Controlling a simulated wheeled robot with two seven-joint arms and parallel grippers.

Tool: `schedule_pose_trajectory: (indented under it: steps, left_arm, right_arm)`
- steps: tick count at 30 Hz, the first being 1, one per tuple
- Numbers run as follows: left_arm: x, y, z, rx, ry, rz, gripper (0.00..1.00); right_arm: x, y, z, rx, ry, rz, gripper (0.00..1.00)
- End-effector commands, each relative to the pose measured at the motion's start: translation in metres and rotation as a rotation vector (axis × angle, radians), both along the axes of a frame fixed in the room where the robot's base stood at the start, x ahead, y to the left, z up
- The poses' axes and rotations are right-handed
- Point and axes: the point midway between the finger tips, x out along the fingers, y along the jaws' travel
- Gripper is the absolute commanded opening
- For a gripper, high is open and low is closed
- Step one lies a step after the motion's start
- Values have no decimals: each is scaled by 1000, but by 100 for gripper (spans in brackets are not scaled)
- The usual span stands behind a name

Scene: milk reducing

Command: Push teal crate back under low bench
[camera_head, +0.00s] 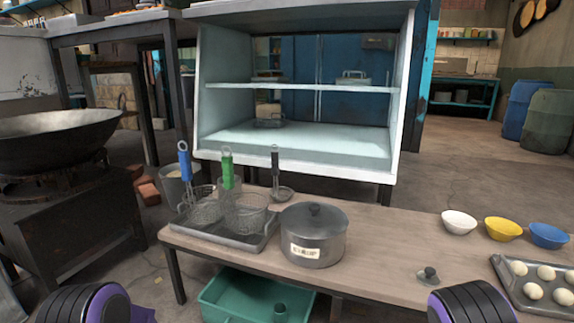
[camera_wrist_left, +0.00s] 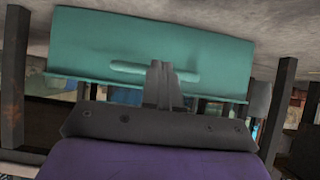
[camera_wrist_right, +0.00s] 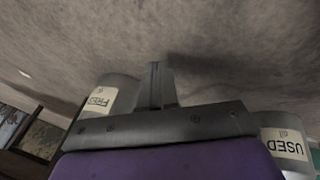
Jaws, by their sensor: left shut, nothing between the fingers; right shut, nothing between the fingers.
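The teal crate (camera_head: 215,302) is on the floor at the bottom of the head view, partly beneath the front edge of the low wooden bench (camera_head: 385,240). Its near part is cut off by the frame. In the left wrist view, which looks upside down, the crate's teal wall (camera_wrist_left: 200,40) with a long handle fills the middle. My left gripper (camera_wrist_left: 160,68) is shut and empty in front of the handle; I cannot tell whether it touches. My right gripper (camera_wrist_right: 155,68) is shut and empty above bare floor. Neither gripper's fingertips show in the head view.
On the bench stand a lidded pot (camera_head: 314,240), a tray of wire baskets (camera_head: 225,240), several bowls (camera_head: 503,229) and a dough tray (camera_head: 535,297). Bench legs (camera_wrist_left: 283,95) flank the crate. Labelled containers (camera_wrist_right: 288,150) flank my right gripper in its wrist view.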

Motion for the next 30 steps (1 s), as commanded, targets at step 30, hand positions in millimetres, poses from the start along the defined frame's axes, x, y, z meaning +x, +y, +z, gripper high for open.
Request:
schedule_pose_trajectory:
  steps: [30]
  left_arm:
    - [-59, 22, 15, 0, 2, -1, 0]
  right_arm:
    - [-61, 41, 49, 146, 335, -47, 0]
